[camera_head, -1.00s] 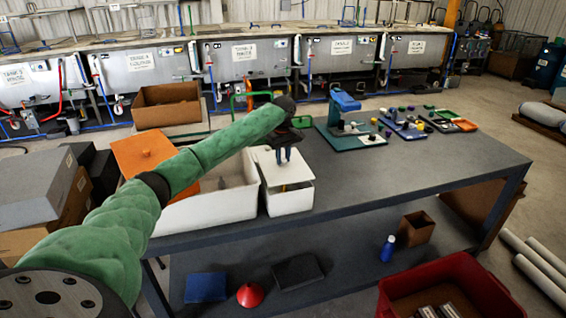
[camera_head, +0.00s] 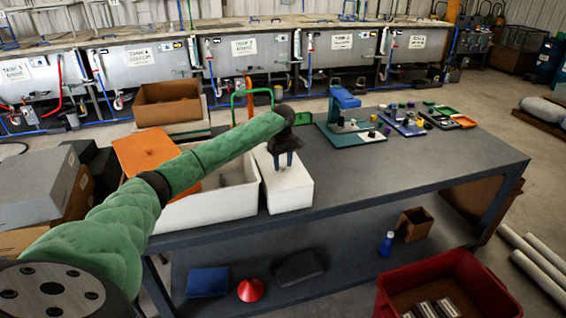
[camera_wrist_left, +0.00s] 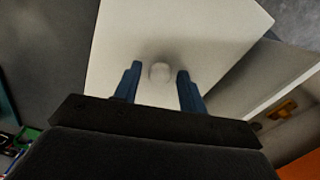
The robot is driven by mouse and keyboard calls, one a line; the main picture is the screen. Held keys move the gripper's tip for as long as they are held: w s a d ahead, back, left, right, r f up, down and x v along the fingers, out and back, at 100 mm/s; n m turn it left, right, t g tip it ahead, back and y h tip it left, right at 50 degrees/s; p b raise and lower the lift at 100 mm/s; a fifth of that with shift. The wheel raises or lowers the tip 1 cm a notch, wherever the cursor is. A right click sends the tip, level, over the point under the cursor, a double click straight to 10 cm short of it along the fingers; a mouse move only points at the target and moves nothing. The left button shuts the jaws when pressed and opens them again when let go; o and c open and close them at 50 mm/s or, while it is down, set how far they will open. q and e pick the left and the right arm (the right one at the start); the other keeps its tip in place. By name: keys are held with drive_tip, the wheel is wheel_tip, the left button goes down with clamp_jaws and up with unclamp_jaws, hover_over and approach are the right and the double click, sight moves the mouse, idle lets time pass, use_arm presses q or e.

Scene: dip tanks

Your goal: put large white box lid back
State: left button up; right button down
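The white lid (camera_head: 296,180) lies on the white box (camera_head: 290,203) on the grey table and covers its opening. In the left wrist view the lid (camera_wrist_left: 160,30) is a pale plate with a small round knob (camera_wrist_left: 159,72). My left gripper (camera_head: 285,163) points down over the lid. In the left wrist view its blue fingers (camera_wrist_left: 158,72) stand apart on either side of the knob, with a gap on each side. Whether the lid is fully seated all round cannot be told. My right gripper is not in view.
A wider open white bin (camera_head: 213,207) stands just left of the box, with an orange panel (camera_head: 150,152) over its left part. A green-based fixture (camera_head: 352,132) and small-part trays (camera_head: 405,127) stand to the right. The table's front right is clear.

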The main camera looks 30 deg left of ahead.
sight(283, 165)
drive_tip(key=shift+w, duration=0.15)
use_arm(q)
drive_tip(key=shift+r, duration=0.15)
wheel_tip(283, 165, up, 3)
drive_tip(key=shift+r+b, duration=0.1)
drive_tip(key=shift+b, duration=1)
wheel_tip(283, 165, up, 9)
drive_tip(key=b, duration=0.3)
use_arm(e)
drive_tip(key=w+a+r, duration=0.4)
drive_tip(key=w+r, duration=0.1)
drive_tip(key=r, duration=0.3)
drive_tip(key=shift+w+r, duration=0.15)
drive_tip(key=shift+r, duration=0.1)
